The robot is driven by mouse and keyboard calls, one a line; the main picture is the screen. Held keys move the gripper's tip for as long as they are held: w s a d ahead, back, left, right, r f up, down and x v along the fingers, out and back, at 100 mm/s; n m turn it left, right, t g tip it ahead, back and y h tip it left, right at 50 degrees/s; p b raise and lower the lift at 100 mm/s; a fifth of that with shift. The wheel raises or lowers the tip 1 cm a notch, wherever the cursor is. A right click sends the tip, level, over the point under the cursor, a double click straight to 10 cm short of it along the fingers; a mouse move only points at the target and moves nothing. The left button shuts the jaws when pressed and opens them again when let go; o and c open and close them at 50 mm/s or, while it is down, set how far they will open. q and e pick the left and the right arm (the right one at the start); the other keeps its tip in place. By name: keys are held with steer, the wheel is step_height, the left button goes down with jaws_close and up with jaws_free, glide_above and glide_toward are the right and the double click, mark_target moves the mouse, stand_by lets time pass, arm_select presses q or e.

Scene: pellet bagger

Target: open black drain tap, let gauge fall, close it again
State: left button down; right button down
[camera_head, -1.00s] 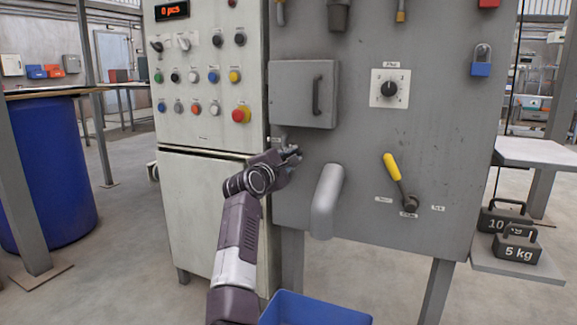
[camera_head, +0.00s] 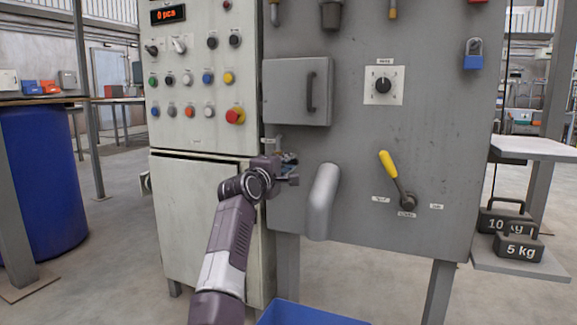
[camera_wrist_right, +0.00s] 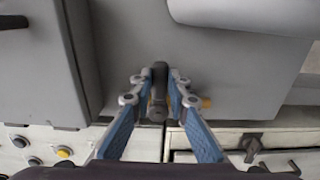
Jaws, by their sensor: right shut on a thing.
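The black drain tap handle (camera_wrist_right: 158,82) shows in the right wrist view between my two blue-padded fingers. My right gripper (camera_wrist_right: 160,92) is shut on the black handle. In the head view my right gripper (camera_head: 289,168) is at the left edge of the grey panel, below the grey box door, and hides most of the tap. I cannot tell from this whether the tap is open or closed. No pressure gauge can be made out. My left gripper is not in view.
A grey bent spout (camera_head: 322,200) sticks out just right of my gripper, above a blue bin (camera_head: 310,314). A yellow-handled lever (camera_head: 389,165) is further right. The grey box door (camera_head: 297,92) is above. A control cabinet (camera_head: 200,215) stands at the left.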

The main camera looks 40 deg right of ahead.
steer(key=shift+f, duration=0.1)
steer(key=c, duration=1.8)
jaws_free()
steer(key=shift+c, duration=0.2)
steer(key=v, duration=0.7)
steer(key=shift+a, duration=0.2)
